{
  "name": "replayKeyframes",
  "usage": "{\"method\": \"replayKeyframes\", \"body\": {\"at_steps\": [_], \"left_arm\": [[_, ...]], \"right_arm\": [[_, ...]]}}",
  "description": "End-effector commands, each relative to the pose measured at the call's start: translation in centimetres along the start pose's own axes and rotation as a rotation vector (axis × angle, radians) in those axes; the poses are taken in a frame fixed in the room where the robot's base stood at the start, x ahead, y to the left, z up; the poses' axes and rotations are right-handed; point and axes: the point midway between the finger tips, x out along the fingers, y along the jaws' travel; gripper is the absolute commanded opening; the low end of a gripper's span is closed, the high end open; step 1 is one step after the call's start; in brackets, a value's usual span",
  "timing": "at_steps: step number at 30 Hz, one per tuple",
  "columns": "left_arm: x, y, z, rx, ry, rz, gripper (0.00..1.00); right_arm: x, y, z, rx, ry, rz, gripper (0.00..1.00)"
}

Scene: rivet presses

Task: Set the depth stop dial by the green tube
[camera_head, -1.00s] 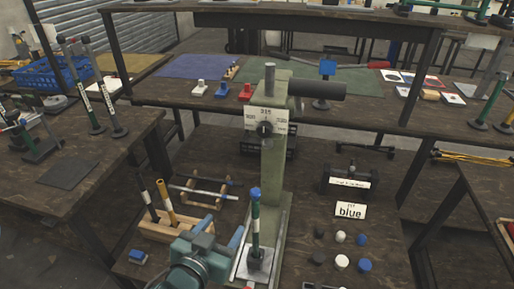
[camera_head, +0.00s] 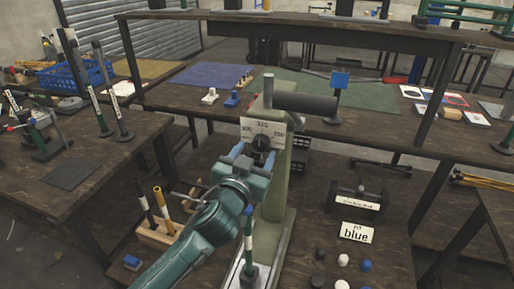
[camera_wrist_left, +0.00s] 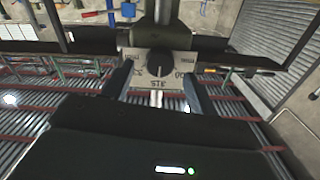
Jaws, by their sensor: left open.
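The depth stop dial is a black round knob (camera_head: 261,144) on a white marked plate (camera_head: 277,130) near the top of the green press column (camera_head: 273,190). In the left wrist view the knob (camera_wrist_left: 160,62) sits between my open fingers, with a gap on each side. My left gripper (camera_head: 254,155) is open in front of the plate. A dark green and white tube (camera_head: 248,238) with a blue top stands upright at the press base, partly beside my arm. My right gripper is not in view.
A card reading "blue" (camera_head: 357,232) and several small caps (camera_head: 343,260) lie right of the press. A wooden holder (camera_head: 155,235) with rods stands left of it.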

Motion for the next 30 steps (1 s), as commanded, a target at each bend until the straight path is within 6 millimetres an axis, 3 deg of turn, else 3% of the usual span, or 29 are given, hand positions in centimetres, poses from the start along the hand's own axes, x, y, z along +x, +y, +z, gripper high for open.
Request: {"method": "replayKeyframes", "body": {"at_steps": [6, 16, 30], "left_arm": [[2.0, 0.0, 0.0, 0.0, 0.001, 0.001, 0.58], [2.2, 0.0, 0.0, 0.0, 0.0, 0.001, 0.58], [2.2, 0.0, 0.0, 0.0, 0.0, 0.001, 0.19]], "right_arm": [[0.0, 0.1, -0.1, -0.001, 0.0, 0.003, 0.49], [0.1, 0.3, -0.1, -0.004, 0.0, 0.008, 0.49], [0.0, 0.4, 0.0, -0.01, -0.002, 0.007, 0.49]]}}
